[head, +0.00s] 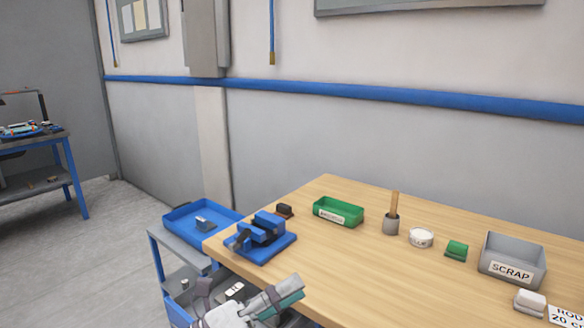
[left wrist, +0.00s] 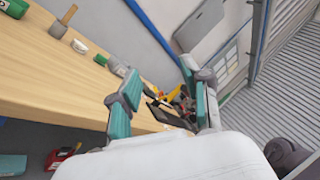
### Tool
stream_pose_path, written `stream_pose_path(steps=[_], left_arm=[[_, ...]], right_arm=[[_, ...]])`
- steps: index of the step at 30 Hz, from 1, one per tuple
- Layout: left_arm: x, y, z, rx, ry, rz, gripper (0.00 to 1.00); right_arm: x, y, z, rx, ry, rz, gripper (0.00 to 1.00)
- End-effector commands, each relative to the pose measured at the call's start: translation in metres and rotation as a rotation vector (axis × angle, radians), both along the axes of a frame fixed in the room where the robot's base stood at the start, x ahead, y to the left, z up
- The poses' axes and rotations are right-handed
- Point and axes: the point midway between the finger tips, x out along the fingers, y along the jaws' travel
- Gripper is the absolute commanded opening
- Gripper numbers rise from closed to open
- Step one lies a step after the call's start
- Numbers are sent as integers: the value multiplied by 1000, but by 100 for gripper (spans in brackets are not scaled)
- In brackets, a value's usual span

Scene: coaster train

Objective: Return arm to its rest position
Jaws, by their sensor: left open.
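My left gripper (head: 280,296) shows at the bottom of the head view, in front of the workbench's near edge. In the left wrist view its two teal-and-grey fingers (left wrist: 160,92) are spread wide, with nothing held between them. Beyond the fingers, a small cluster of yellow, red and dark items is partly hidden by them. The wooden workbench (head: 370,262) lies beyond the gripper. My right gripper is not in view.
A blue vise (head: 262,240) stands at the bench's left corner. A green bin (head: 338,211), a grey scrap bin (head: 513,260) and small items stand along the bench. A cart with a blue tray (head: 180,219) is at left. Open floor (head: 90,260) lies further left.

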Motion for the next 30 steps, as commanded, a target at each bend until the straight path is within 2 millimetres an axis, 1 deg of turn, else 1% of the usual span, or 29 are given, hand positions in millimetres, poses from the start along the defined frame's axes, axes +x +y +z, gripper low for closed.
stream_pose_path(steps=[1, 2, 3, 5, 6, 8, 9, 11, 12, 14, 15, 17, 18, 20, 21, 24, 30], left_arm=[[4, 19, 10, -185, 99, 78, 48], [9, 33, 14, -289, 159, 132, 48], [17, 55, 14, -421, 248, 211, 48], [26, 91, 1, -603, 396, 337, 48], [30, 115, -15, -712, 504, 426, 48], [31, 148, -48, -855, 671, 563, 48], [27, 166, -73, -929, 780, 649, 48], [16, 187, -113, -1019, 942, 774, 48], [5, 198, -139, -1067, 1049, 854, 48], [-17, 210, -176, -1120, 1204, 968, 48], [-33, 214, -199, -1145, 1302, 1036, 48], [-57, 218, -226, -1166, 1432, 1124, 48], [-72, 218, -241, -1173, 1509, 1174, 48], [-93, 218, -259, -1175, 1607, 1238, 48], [-107, 217, -269, -1174, 1669, 1276, 48], [-139, 214, -288, -1161, 1803, 1357, 48], [-199, 204, -312, -1108, 2038, 1487, 48]], right_arm=[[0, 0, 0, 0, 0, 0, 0], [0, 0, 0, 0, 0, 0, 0], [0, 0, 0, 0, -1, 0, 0], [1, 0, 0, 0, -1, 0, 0], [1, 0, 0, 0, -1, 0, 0], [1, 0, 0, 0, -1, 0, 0], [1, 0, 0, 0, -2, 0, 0], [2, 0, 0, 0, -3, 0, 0], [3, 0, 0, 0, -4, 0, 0], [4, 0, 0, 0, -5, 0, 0], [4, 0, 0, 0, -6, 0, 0], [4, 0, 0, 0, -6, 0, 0], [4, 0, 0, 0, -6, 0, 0], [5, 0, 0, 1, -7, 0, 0], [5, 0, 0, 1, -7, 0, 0], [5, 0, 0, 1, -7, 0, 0], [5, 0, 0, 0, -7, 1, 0]])
